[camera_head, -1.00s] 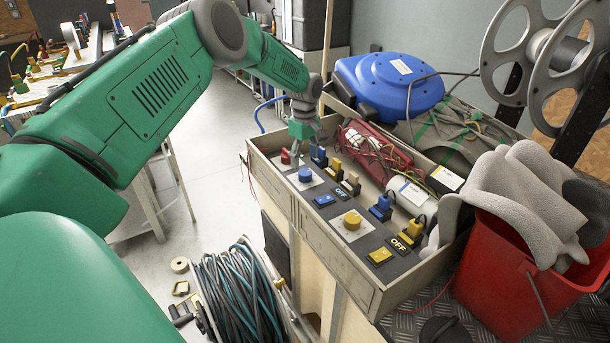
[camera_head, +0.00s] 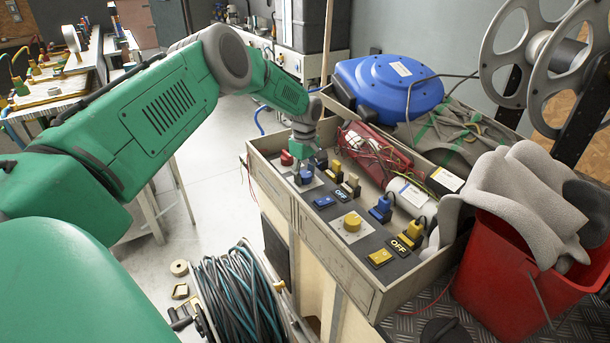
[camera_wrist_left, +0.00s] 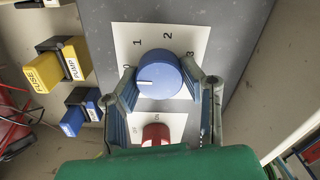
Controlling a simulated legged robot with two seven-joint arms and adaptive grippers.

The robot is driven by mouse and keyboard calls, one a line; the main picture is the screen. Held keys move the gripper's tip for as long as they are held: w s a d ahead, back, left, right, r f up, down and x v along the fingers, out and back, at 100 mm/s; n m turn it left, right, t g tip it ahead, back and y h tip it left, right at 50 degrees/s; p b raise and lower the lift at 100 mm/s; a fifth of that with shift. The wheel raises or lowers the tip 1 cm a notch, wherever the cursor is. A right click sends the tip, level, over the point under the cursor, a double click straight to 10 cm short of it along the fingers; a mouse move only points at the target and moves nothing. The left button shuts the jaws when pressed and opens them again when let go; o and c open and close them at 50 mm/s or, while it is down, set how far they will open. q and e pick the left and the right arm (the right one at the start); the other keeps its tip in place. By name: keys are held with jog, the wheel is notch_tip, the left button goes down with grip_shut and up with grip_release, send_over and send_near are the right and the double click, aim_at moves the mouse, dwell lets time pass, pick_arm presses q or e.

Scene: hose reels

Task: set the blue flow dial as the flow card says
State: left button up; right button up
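The blue flow dial (camera_wrist_left: 160,73) sits on a white plate (camera_wrist_left: 120,35) with 1, 2 and further marks around it. Its white pointer line is turned to the left in the wrist view, towards the partly hidden lowest mark. My left gripper (camera_head: 304,164) is down at the dial (camera_head: 305,176) in the head view. In the wrist view its open fingers (camera_wrist_left: 162,82) stand on either side of the dial; whether they touch it I cannot tell. A flow card is not readable in these views. My right gripper is not in view.
A red knob (camera_wrist_left: 155,134) sits close to the blue dial. The panel also has a yellow dial (camera_head: 352,221), blue plugs (camera_head: 381,209) and yellow plugs (camera_head: 413,232). The box's wooden rim (camera_head: 330,254) surrounds them. A red bucket (camera_head: 520,260) stands at right.

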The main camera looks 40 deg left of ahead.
pick_arm(q)
jog(key=shift+w+r+m, duration=0.1)
jog(key=shift+m, duration=0.2)
jog(key=m, duration=0.4)
jog(key=shift+d, duration=0.1)
jog(key=m, duration=0.5)
jog(key=shift+w+m, duration=0.1)
jog(key=shift+m, duration=0.3)
jog(key=m+b, duration=0.1)
jog(key=m, duration=0.4)
jog(key=shift+m, duration=2.2)
jog(key=o, duration=1.2)
jog(key=shift+c, duration=0.2)
